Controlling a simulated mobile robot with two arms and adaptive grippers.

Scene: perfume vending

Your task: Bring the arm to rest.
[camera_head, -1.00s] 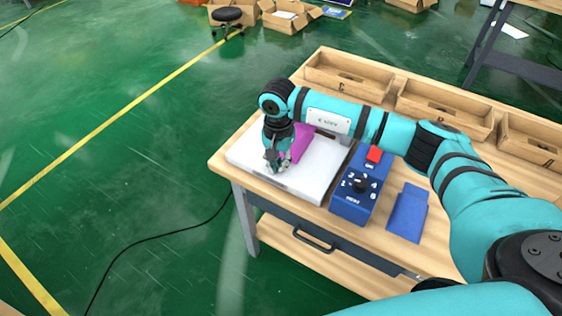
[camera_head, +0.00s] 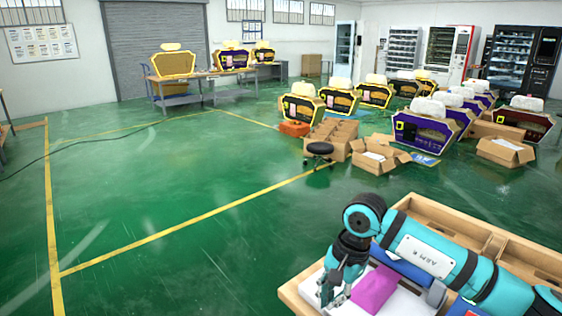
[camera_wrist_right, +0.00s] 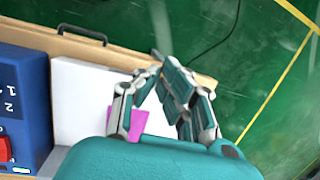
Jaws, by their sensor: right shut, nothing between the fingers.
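My right arm (camera_head: 425,258) is teal and reaches in from the lower right, over the wooden table. My right gripper (camera_head: 333,297) hangs down over the left part of a white slab, beside a purple item. In the right wrist view the fingers of the right gripper (camera_wrist_right: 160,72) come together at their tips with nothing between them. The purple item (camera_head: 375,290) lies on the white slab (camera_head: 407,303). Both also show in the right wrist view, the purple item (camera_wrist_right: 138,122) partly behind a finger. My left gripper is not in view.
A wooden table (camera_head: 289,293) holds a wooden tray (camera_head: 450,222) at the back. A blue box (camera_wrist_right: 22,95) with a dial and red button stands beside the slab. Cardboard boxes (camera_head: 505,151) and a black stool (camera_head: 319,148) stand beyond. The green floor at left is open.

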